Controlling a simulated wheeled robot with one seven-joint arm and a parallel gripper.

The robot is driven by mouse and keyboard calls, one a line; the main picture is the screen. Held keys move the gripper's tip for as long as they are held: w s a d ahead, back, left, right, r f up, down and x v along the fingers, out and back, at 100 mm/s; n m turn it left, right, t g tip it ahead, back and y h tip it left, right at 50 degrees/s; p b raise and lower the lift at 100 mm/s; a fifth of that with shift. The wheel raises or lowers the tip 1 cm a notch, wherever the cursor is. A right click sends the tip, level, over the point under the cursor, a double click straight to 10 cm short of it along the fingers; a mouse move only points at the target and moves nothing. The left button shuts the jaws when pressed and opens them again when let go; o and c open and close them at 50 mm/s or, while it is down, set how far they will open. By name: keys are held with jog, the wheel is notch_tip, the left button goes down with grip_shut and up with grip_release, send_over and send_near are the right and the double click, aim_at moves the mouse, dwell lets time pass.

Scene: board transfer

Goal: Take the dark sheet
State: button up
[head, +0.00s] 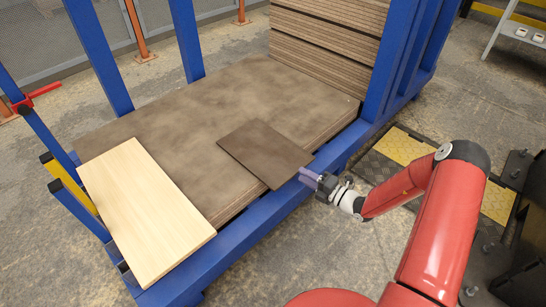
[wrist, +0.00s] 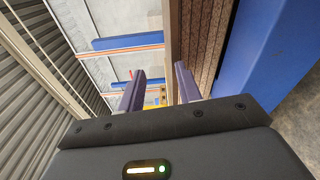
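The dark sheet (head: 266,153) is a thin, dark brown rectangular board. It lies flat on the large brown stack (head: 150,122) in the blue rack, and its near corner sticks out over the rack's front rail. My gripper (head: 308,177) is at the front rail, just beside the sheet's right-hand edge; I cannot tell whether it touches. In the wrist view my two purple fingers (wrist: 159,90) stand apart with nothing clearly held between them. I cannot clearly make out the sheet in the wrist view.
A pale wooden board (head: 146,208) lies at the left end of the stack, overhanging the rail. Blue posts (head: 186,40) rise around the rack. A tall pile of brown boards (head: 325,45) stands at the back right. A black and yellow floor mat (head: 400,150) lies right of the rack.

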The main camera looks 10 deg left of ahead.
aim_at(288, 167)
jog(key=w+a, duration=0.1)
jog(key=a, duration=0.1)
jog(key=w+a+f+m, duration=0.1)
jog(key=w+a, duration=0.1)
jog(key=w+a+f+m+t, duration=0.1)
jog(key=w+a, duration=0.1)
jog(key=shift+a+f, duration=0.1)
jog(key=shift+a, duration=0.15)
jog(key=shift+s, duration=0.1)
grip_shut()
